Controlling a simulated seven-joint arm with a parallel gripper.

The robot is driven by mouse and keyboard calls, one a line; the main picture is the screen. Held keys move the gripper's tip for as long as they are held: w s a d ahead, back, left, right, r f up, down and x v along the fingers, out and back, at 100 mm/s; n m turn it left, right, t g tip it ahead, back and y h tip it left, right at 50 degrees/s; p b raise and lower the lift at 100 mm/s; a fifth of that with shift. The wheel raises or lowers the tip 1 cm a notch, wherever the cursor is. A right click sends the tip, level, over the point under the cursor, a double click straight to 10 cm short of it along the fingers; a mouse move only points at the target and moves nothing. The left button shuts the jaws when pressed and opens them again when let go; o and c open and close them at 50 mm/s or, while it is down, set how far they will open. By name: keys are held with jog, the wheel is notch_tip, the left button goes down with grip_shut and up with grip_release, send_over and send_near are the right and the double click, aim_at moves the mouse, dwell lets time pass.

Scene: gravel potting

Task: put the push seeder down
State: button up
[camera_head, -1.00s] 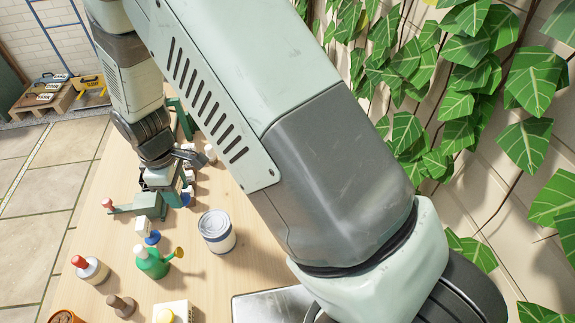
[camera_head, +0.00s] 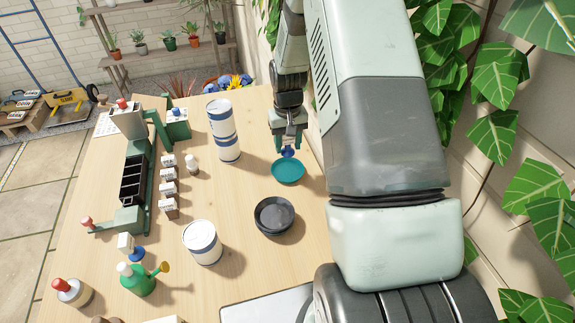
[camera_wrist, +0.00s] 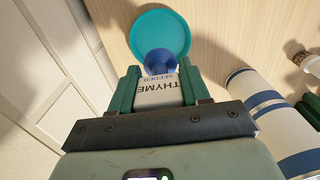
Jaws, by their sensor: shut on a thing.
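My gripper (camera_head: 288,141) is shut on the push seeder, at the right side of the table. The seeder has a white body (camera_wrist: 160,93) labelled "THYME SEEDER" and a round blue end (camera_wrist: 160,62). In the head view only its blue end (camera_head: 287,152) shows clearly below the fingers. The seeder is at the edge of a round teal saucer (camera_head: 288,173), and its blue end overlaps the saucer's rim (camera_wrist: 183,22) in the wrist view. I cannot tell whether it touches the saucer or the table. A similar white seeder (camera_head: 125,243) with a blue end stands at the left front.
A tall blue-striped white container (camera_head: 224,145) stands left of my gripper. Black saucers (camera_head: 273,215) and a white can (camera_head: 202,243) are nearer. A green rig (camera_head: 152,165), several small labelled boxes (camera_head: 168,187) and a green watering can (camera_head: 140,282) occupy the left. A leafy wall is close on the right.

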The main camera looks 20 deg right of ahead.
notch_tip(320, 180, down, 8)
jog(key=shift+r, duration=0.1)
dwell(0.4)
jog(key=o, duration=1.1)
